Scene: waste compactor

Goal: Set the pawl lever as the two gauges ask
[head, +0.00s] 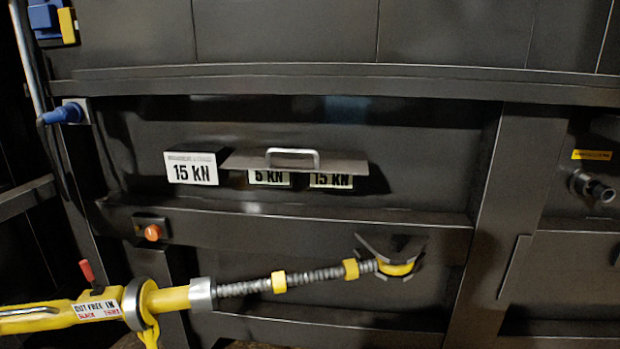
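The pawl lever (87,271) has a red grip and stands up from the yellow ratchet body at lower left, leaning slightly left. A white label (97,309) below it reads "OUT FREE IN", with smaller red words underneath. I cannot tell for sure which mark the lever is at. A white plate (192,168) on the wall reads "15 kN". To its right, a dark hinged flap (240,161) with a metal handle (292,154) partly covers two readouts. The left readout (270,178) looks like "6 kN" or "5 kN"; the right one (331,181) reads "15 kN". Neither gripper shows.
A threaded rod (320,276) with yellow bands runs from the ratchet to a dark bracket (392,250) on the wall. An orange button (152,232) sits above the ratchet. A blue plug (68,112) is at upper left, and a metal fitting (593,188) is at far right.

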